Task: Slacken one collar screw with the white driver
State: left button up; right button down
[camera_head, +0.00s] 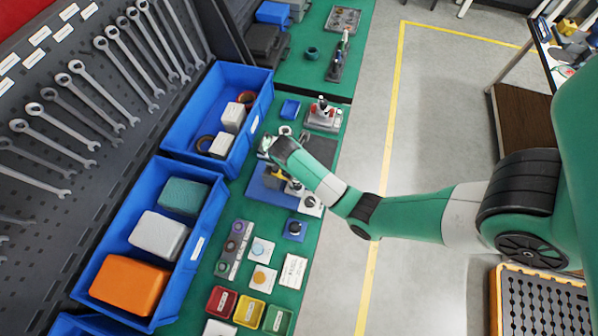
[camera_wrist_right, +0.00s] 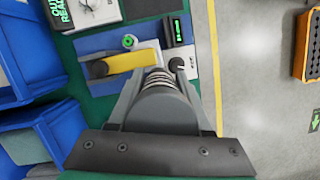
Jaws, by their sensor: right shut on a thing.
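My right gripper (camera_head: 270,147) reaches in from the right, over the blue test base (camera_head: 258,190) on the green bench. In the right wrist view, my right gripper (camera_wrist_right: 158,82) is shut on a ribbed pale-grey round piece (camera_wrist_right: 156,80), seen nearly end-on. I cannot tell whether it is the white driver. Beyond it lie a yellow block (camera_wrist_right: 130,62) with a dark end, a small green-ringed part (camera_wrist_right: 129,42) and a white unit with a black knob (camera_wrist_right: 181,66). No collar screw can be made out. My left gripper is not in view.
Blue bins (camera_head: 152,232) line the left side, below a wall of wrenches (camera_head: 118,60). A red-and-grey device (camera_head: 322,117) stands beyond the gripper. Colored small trays (camera_head: 248,312) and cards occupy the near bench. Open floor lies right of the bench.

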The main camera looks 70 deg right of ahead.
jog(key=shift+f+b, duration=0.85)
jog(key=shift+f, duration=0.05)
dwell(0.8)
jog(key=shift+r, duration=0.1)
dwell(0.5)
notch_tip(320, 180, up, 2)
jog(key=shift+r+p, duration=0.1)
jog(key=shift+p, duration=1.15)
notch_tip(320, 180, up, 5)
jog(key=p, duration=0.5)
